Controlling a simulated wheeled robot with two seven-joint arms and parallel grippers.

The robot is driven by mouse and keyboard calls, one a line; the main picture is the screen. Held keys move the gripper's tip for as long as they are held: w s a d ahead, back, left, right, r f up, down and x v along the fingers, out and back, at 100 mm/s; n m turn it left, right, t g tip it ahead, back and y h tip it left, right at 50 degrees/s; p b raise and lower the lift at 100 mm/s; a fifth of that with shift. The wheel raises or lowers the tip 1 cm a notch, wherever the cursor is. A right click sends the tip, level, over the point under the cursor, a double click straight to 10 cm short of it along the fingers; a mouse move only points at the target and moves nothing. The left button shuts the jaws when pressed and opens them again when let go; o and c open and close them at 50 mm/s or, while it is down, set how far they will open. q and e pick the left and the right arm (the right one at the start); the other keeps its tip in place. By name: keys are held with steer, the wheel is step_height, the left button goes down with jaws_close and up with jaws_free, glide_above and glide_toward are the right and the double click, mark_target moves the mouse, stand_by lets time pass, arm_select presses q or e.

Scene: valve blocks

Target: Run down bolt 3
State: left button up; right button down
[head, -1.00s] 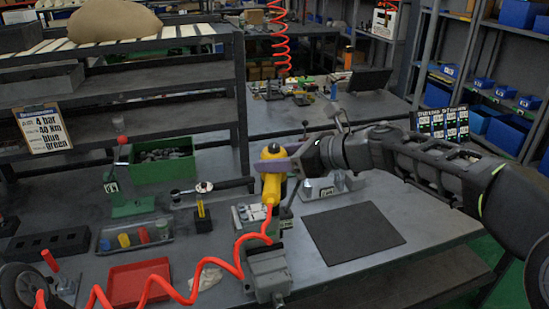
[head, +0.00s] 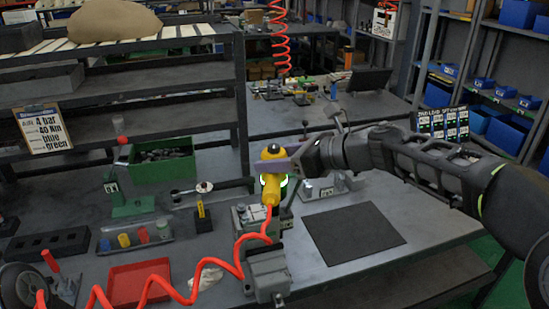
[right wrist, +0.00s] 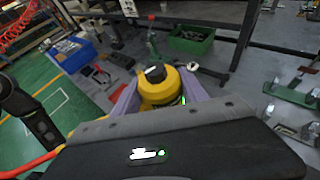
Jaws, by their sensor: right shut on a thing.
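A yellow power driver (head: 271,190) with a black cap and a red coiled hose stands upright over the valve block area in the head view. A green-white light band shows on its body. My right gripper (head: 272,165) is shut around the driver's upper part; the right wrist view shows its pale purple fingers on both sides of the yellow driver (right wrist: 160,90). A grey metal valve block (head: 250,216) sits just beside and below the driver. The driver's tip and the bolt under it are hidden, so I cannot tell bolt 3. My left gripper is not in view.
A grey vise-like block (head: 267,274) stands in front of the driver. A dark mat (head: 352,232) lies to the right. A red tray (head: 138,283), a green bin (head: 162,167) and a tray of coloured pieces (head: 135,238) are left. The red hose crosses the front.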

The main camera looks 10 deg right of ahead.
steer(key=shift+r+p, duration=0.4)
steer(key=shift+r, duration=0.35)
steer(key=shift+w, duration=0.1)
steer(key=shift+r, duration=0.1)
